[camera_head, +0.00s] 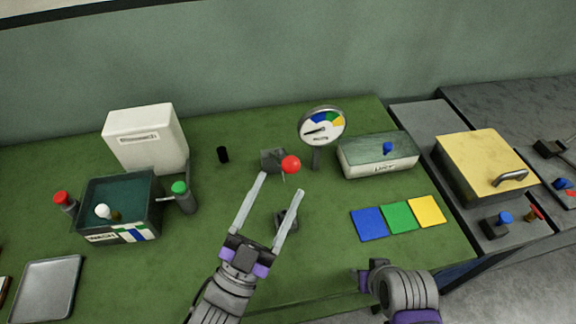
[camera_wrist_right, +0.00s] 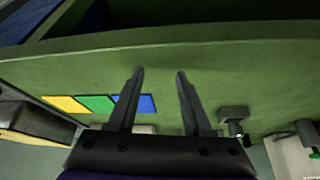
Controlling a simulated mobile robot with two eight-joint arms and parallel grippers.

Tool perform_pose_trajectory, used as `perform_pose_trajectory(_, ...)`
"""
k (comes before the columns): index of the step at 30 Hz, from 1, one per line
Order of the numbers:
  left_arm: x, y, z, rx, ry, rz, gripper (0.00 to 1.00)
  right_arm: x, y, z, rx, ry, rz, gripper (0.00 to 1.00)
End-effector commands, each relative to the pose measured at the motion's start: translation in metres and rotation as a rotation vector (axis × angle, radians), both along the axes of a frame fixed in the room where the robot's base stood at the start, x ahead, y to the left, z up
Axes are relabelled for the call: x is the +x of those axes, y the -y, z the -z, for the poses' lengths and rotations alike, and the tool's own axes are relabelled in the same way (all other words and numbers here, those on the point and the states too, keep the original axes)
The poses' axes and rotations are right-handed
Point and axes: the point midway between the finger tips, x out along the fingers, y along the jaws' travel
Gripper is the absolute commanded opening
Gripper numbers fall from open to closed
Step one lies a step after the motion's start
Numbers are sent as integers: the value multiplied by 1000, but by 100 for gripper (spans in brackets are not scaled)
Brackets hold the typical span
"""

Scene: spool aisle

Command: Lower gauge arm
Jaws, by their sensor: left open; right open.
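A round dial gauge (camera_head: 322,125) with blue, green and yellow sectors stands on a short post at the back middle of the green table. Just left of it, a red ball knob (camera_head: 291,164) sits at the end of an arm on a dark grey block (camera_head: 271,159). My left gripper (camera_head: 282,184) is open and empty, its long pale fingers pointing toward the knob and just short of it in the picture. Whether they touch is unclear. My right gripper (camera_wrist_right: 160,72) is open with nothing between its fingers; its fingertips are not clear in the head view.
Blue, green and yellow squares (camera_head: 398,217) lie at front right. A lidded grey-green box (camera_head: 378,160) with a blue knob is behind them. A small dark block (camera_head: 286,218) sits below my left fingers. An open bin (camera_head: 90,205) and white box (camera_head: 143,133) stand left.

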Motion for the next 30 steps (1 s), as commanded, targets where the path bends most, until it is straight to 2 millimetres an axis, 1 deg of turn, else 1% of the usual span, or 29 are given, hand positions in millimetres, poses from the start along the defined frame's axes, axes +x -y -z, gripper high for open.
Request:
perform_pose_trajectory(1, -5, -3, 3, 1, 0, 0, 68, 0, 0, -1, 0, 0, 0, 50)
perform_pose_trajectory(4, -11, -6, 6, 1, 0, 0, 68, 0, 0, -1, 0, 0, 0, 50)
perform_pose_trajectory(13, -13, -7, 8, 0, 1, 0, 68, 0, 0, -1, 0, 0, 0, 50)
perform_pose_trajectory(14, -13, -7, 8, 0, 1, 0, 68, 0, 0, -1, 0, 0, 0, 46)
perform_pose_trajectory(16, -11, -8, 8, 2, -7, -4, 68, 2, -1, -4, 1, -2, -2, 34)
perform_pose_trajectory(18, -5, -10, 9, 9, -35, -18, 68, 9, -4, -15, 4, -14, -8, 21)
perform_pose_trajectory(20, 4, -15, 13, 21, -86, -43, 68, 20, -10, -33, 8, -35, -17, 10)
perform_pose_trajectory(21, 13, -20, 16, 30, -136, -66, 68, 30, -16, -51, 13, -55, -26, 3)
perform_pose_trajectory(22, 21, -25, 20, 39, -183, -88, 68, 40, -21, -66, 16, -74, -33, 0)
perform_pose_trajectory(23, 28, -31, 24, 49, -236, -112, 68, 50, -28, -84, 20, -95, -42, 0)
perform_pose_trajectory(24, 39, -40, 31, 61, -314, -146, 68, 64, -37, -109, 23, -127, -54, 0)
perform_pose_trajectory(26, 52, -55, 42, 79, -440, -199, 68, 85, -54, -149, 24, -177, -72, 0)
perform_pose_trajectory(27, 58, -65, 50, 86, -525, -233, 68, 97, -65, -174, 24, -211, -83, 0)
perform_pose_trajectory(29, 64, -80, 62, 97, -652, -280, 68, 114, -82, -211, 18, -259, -99, 0)
perform_pose_trajectory(30, 65, -90, 69, 102, -736, -309, 68, 123, -94, -235, 13, -291, -110, 0)
